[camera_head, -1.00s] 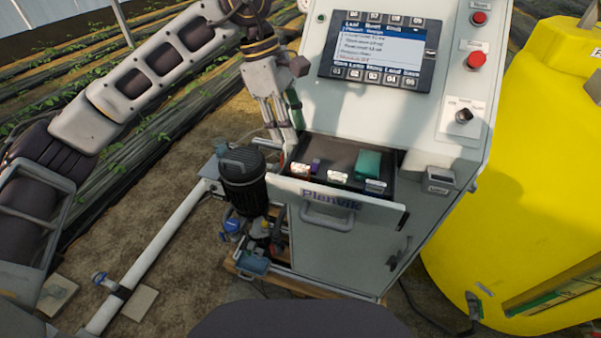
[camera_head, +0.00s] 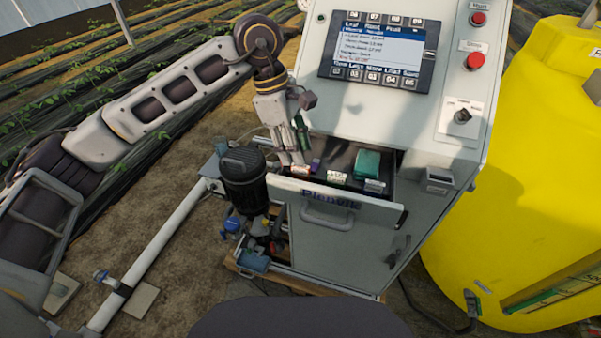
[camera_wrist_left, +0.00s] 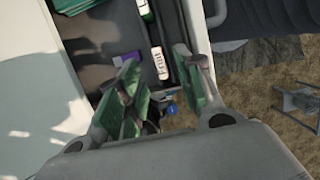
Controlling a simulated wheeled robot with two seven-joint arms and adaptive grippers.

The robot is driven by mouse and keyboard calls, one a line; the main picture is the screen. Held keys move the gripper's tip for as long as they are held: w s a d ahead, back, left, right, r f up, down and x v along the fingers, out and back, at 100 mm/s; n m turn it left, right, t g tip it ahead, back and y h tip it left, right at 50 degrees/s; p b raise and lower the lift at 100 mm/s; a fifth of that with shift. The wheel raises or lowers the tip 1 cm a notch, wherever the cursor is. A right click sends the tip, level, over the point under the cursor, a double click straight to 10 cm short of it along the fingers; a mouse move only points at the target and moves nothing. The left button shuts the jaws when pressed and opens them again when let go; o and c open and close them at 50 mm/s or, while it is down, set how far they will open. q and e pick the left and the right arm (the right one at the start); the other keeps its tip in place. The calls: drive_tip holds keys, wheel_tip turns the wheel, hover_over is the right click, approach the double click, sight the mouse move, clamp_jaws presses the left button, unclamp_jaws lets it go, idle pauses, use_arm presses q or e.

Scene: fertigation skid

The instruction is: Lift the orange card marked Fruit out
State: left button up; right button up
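A small card with a white label and an orange-red edge (camera_head: 300,169) sits at the left end of the open drawer (camera_head: 356,208). Its lettering is too small to read. What appears to be the same label (camera_wrist_left: 160,63) shows in the left wrist view, just beyond the fingertips. My left gripper (camera_head: 292,159) points down at the drawer's left end, just above that card. In the left wrist view my gripper (camera_wrist_left: 158,88) is open, with green-padded fingers apart and nothing clearly held between them. My right gripper is out of view.
The drawer also holds a purple item (camera_head: 315,165), another white-labelled piece (camera_head: 337,177) and a teal block (camera_head: 367,163). The cabinet's screen panel (camera_head: 378,50) rises behind. A dark canister (camera_head: 243,178) stands left of the drawer, and a yellow tank (camera_head: 530,180) stands right.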

sight(300, 174)
use_arm(q)
drive_tip(key=shift+p+x, duration=0.6)
drive_tip(key=shift+x, duration=1.55)
clamp_jaws()
